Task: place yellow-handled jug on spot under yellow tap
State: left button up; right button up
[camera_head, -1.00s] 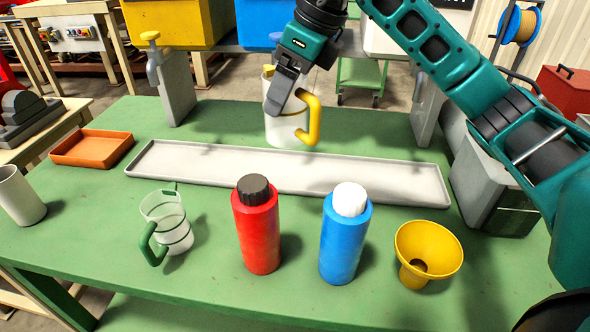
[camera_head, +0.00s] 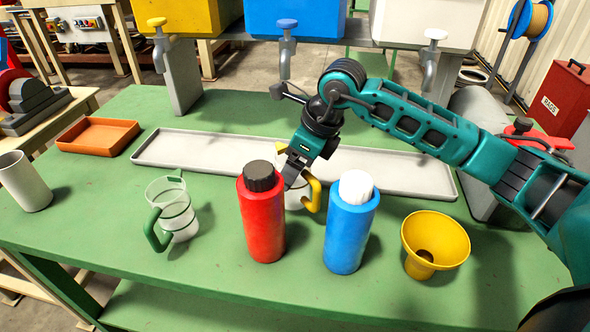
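The yellow-handled jug (camera_head: 294,201) is behind and between the red and blue bottles, partly hidden by the red bottle and my gripper. Its yellow handle (camera_head: 315,194) faces right. My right gripper (camera_head: 291,178) reaches down to the jug's upper part and appears shut on it; the fingertips are partly hidden. Whether the jug touches the table is unclear. The yellow tap (camera_head: 157,27) hangs under the yellow tank at the back left. The grey tray (camera_head: 200,149) lies below the row of taps; no marked spot is clear. My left gripper is out of view.
The red bottle (camera_head: 262,222), blue bottle (camera_head: 350,230) and yellow funnel (camera_head: 435,240) stand along the front. A green-handled jug (camera_head: 174,212) stands left of the red bottle. An orange tray (camera_head: 98,136) lies far left. A blue tap (camera_head: 286,45) and white tap (camera_head: 431,55) hang behind.

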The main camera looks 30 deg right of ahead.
jog(key=shift+f, duration=0.8)
jog(key=shift+f, duration=0.1)
jog(key=o, duration=1)
